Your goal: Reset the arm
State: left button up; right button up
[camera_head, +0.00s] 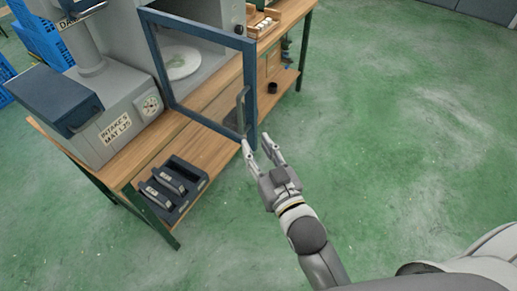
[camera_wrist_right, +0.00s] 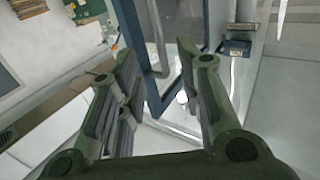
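My right gripper (camera_head: 258,143) is open and empty, with its fingertips at the lower right corner of a blue-framed glass door (camera_head: 196,119). I cannot tell whether they touch the frame. In the right wrist view the two fingers of the gripper (camera_wrist_right: 157,55) are spread apart, with the blue door frame showing beyond and between them. The door stands open in front of a grey cabinet, with a pale round plate (camera_head: 184,66) inside. A vertical handle (camera_head: 241,108) is on the door's right side. My left gripper is not in view.
A wooden bench (camera_head: 166,150) carries the cabinet and a grey machine (camera_head: 97,112) with a dial. Blue crates (camera_head: 42,38) stand at the upper left. The green floor (camera_head: 400,120) on the right is clear.

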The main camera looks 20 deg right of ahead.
dwell(0.5)
jog(key=s+f+g, duration=0.3)
jog(key=f, duration=1)
jog(key=s+d+f+n+g, duration=0.1)
jog(key=s+f+g, duration=0.25)
jog(key=f, duration=0.85)
jog(key=s+f+g, duration=0.2)
jog(key=s+f, duration=0.2)
jog(key=f, duration=0.9)
jog(key=s+d+f+g+h, duration=0.1)
jog(key=s+d+f+g, duration=0.1)
jog(key=s+f, duration=0.4)
jog(key=s+d+f+g+h, duration=0.1)
jog(key=s+d+f+g, duration=0.2)
jog(key=s, duration=0.9)
jog(key=s+d+f+g, duration=0.3)
jog(key=s+d+f, duration=0.3)
jog(key=s+f, duration=0.3)
jog(key=shift+s+d+f+h, duration=0.15)
jog(key=shift+s+f+h, duration=0.25)
jog(key=shift+f, duration=0.15)
jog(key=shift+w, duration=0.1)
